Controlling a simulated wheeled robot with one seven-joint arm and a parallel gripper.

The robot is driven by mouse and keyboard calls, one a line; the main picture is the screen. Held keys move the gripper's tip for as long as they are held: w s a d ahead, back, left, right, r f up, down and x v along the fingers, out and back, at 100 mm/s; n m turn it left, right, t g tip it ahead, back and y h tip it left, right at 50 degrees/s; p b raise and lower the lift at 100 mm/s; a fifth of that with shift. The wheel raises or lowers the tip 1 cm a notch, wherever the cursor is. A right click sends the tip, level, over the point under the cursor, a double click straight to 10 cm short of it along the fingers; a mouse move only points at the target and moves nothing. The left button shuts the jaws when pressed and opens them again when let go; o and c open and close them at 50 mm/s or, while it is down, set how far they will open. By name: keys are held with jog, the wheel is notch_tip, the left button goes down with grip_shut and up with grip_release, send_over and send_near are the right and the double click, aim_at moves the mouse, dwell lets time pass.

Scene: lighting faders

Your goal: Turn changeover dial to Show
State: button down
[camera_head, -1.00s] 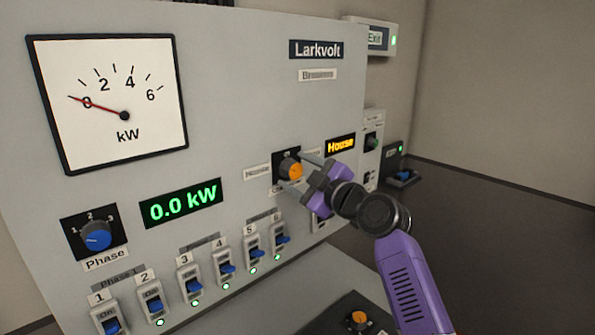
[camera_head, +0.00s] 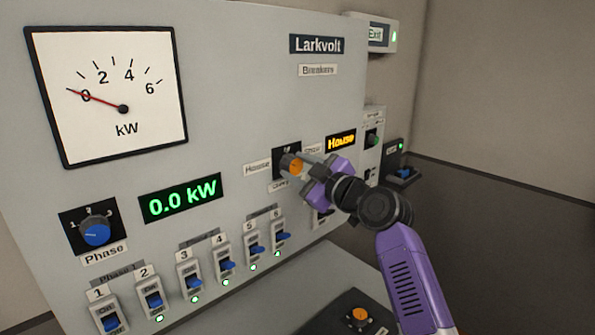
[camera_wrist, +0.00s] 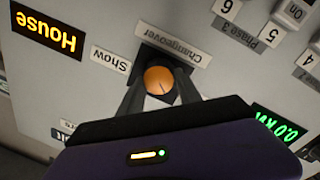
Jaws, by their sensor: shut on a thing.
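The changeover dial has an orange knob on a black plate (camera_head: 279,160) on the grey panel. My gripper (camera_head: 299,168) is at the dial, its two fingers on either side of the orange knob (camera_head: 290,164). In the wrist view the knob (camera_wrist: 158,80) sits between the two dark fingertips (camera_wrist: 160,88), and the gripper is shut on it. The Show label (camera_wrist: 110,59) and the Changeover label (camera_wrist: 173,45) are readable there. The House label (camera_head: 257,167) is left of the dial. The amber display (camera_head: 341,141) reads House. The gripper hides part of the dial plate.
A row of numbered blue breaker switches (camera_head: 190,283) runs below the dial. A blue Phase dial (camera_head: 95,233) is at the lower left. The green display (camera_head: 181,198) reads 0.0 kW. Another orange knob (camera_head: 360,314) is on a lower surface near my arm.

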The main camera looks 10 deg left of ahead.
jog(key=m+b, duration=0.1)
jog(key=m, duration=0.4)
jog(key=shift+g, duration=0.3)
jog(key=m, duration=0.5)
jog(key=shift+w+d+r+g, duration=0.1)
jog(key=shift+w+g, duration=0.05)
jog(key=shift+g, duration=0.15)
jog(key=m+p, duration=0.1)
jog(key=m, duration=0.5)
jog(key=shift+w+d+g, duration=0.1)
jog(key=shift+d+g, duration=0.05)
jog(key=shift+g, duration=0.25)
jog(key=m+y+p, duration=0.1)
jog(key=m+p, duration=0.1)
jog(key=m, duration=0.2)
jog(key=shift+m+g, duration=0.3)
jog(key=shift+m, duration=0.1)
jog(key=c, duration=0.8)
grip_release()
jog(key=shift+c, duration=0.2)
jog(key=shift+w, duration=0.1)
jog(key=shift+d, duration=0.1)
